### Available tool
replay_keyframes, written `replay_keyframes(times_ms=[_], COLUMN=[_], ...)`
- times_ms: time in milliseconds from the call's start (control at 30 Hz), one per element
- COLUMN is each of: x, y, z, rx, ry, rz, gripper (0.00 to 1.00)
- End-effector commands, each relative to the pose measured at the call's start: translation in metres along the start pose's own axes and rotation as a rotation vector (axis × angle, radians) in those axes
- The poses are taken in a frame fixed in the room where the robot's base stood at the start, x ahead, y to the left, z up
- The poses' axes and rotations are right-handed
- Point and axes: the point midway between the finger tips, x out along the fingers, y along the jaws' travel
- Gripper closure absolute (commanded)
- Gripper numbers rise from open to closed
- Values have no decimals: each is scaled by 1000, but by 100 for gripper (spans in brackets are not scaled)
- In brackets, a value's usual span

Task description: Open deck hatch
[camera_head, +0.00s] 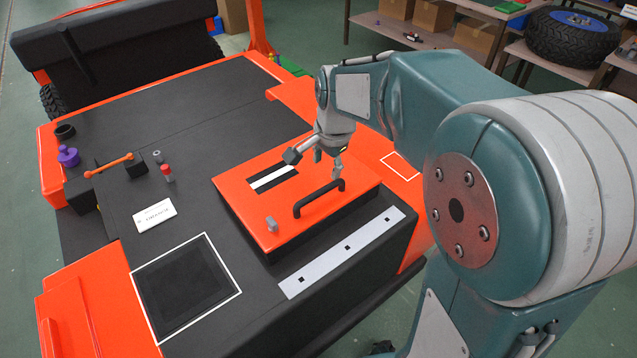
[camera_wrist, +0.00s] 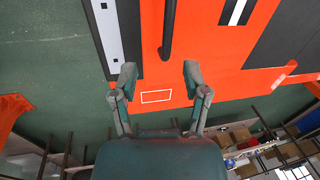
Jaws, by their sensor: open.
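The deck hatch (camera_head: 254,205) is an orange lid lying flat and closed on the dark cart deck. A black bar handle (camera_head: 319,199) stands near its front edge. A small grey knob (camera_head: 271,224) sits left of the handle. My gripper (camera_head: 315,165) is open and empty, pointing down above the hatch, just behind the handle in the head view. In the wrist view the handle (camera_wrist: 168,32) runs in from the top edge, and its end lies beyond the open fingers (camera_wrist: 160,73). I see no contact with the handle.
A grey strip (camera_head: 342,252) lies in front of the hatch. A black square pad (camera_head: 186,286), a white label plate (camera_head: 154,215), a red-topped peg (camera_head: 167,172) and an orange-barred lever (camera_head: 108,165) are to the left. Shelves with boxes (camera_head: 434,15) stand behind.

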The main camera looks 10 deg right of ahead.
Motion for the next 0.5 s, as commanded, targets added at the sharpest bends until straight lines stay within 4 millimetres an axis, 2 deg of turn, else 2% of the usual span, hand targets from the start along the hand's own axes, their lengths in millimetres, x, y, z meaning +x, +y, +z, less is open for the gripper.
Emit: replay_keyframes(times_ms=[33,167,333,500], x=[9,20,34,64], y=[-6,-13,-11,-8], z=[-3,-8,-13,-14], rx=[39,103,116,115], ry=[-8,-19,-26,-28], rz=[11,23,26,26], gripper=[40,40,40,40])
